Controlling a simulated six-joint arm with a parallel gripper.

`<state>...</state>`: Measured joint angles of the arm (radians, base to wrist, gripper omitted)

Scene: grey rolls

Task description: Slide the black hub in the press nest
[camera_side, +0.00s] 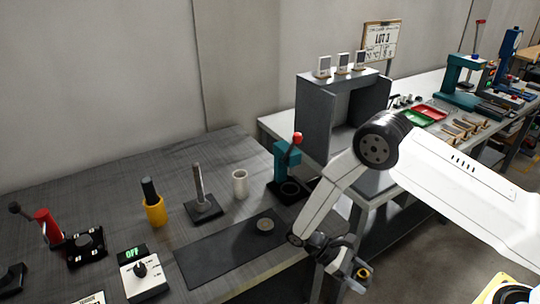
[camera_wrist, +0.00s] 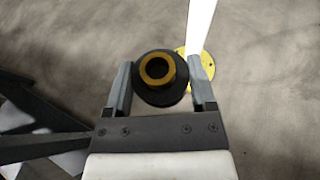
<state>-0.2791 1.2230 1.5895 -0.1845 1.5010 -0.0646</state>
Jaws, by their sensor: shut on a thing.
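My gripper (camera_wrist: 160,68) is shut on the black hub (camera_wrist: 146,93), a round black part with an orange-yellow ring around a dark centre. The fingers press on its left and right sides. In the side view my gripper (camera_side: 352,272) is low, off the bench's front right edge, and the hub (camera_side: 364,273) shows small with its yellow ring. A small teal press (camera_side: 287,160) with a red knob stands at the bench's right end, up and left of my gripper. The round nest (camera_side: 290,188) on its black base looks empty.
A dark mat (camera_side: 215,262) with a grey disc (camera_side: 265,225) lies left of my gripper. Behind it stand a post on a plate (camera_side: 203,205), a pale cup (camera_side: 240,183) and a yellow holder (camera_side: 155,212). A grey cabinet (camera_side: 315,120) rises behind the teal press.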

